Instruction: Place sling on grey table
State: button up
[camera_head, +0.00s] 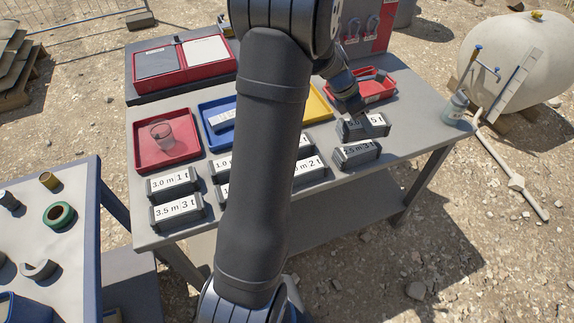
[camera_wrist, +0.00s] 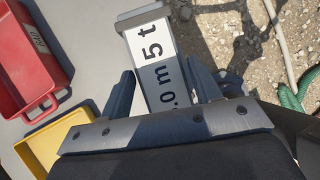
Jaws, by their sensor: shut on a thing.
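My gripper (camera_head: 360,114) is shut on a grey sling pack with a white label (camera_head: 376,119), at the right part of the grey table (camera_head: 420,130). In the wrist view the held sling (camera_wrist: 152,50) lies between the two fingers, its label ending in "m 5 t" and its first figure partly hidden. I cannot tell whether it touches the table. Another sling, labelled 2.5 m 3 t (camera_head: 357,154), sits just in front of it. More slings, 3.0 m 1 t (camera_head: 173,184) and 3.5 m 3 t (camera_head: 177,211), stand at the left; others are partly behind my arm.
A red tray (camera_head: 143,158) with a clear cup, a blue tray (camera_head: 206,106) and a yellow tray (camera_head: 319,108) lie on the table. A red bin (camera_head: 385,95) and a jar (camera_head: 456,108) are near the right. Another grey table (camera_head: 80,260) stands at left.

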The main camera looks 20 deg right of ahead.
aim_at(378, 125)
jog(key=shift+s+d+r+n+t, duration=0.25)
jog(key=shift+s+d+n, duration=0.2)
jog(key=shift+s+d, duration=0.2)
jog(key=shift+s+d+r+n+t, duration=0.15)
jog(key=shift+s+d+n+t, duration=0.1)
jog(key=shift+s+d+n, duration=0.3)
jog(key=w+a+f, duration=0.1)
jog(key=w+f, duration=0.1)
jog(key=w, duration=0.1)
jog(key=w+a+f, duration=0.1)
jog(key=w+f, duration=0.1)
jog(key=w, duration=0.2)
jog(key=w+a+f, duration=0.1)
jog(key=w+f, duration=0.2)
jog(key=w, duration=0.1)
jog(key=shift+f, duration=1.95)
jog(key=o, duration=1.2)
jog(key=shift+f, duration=0.1)
jog(key=shift+o, duration=0.2)
jog(key=v, duration=1.2)
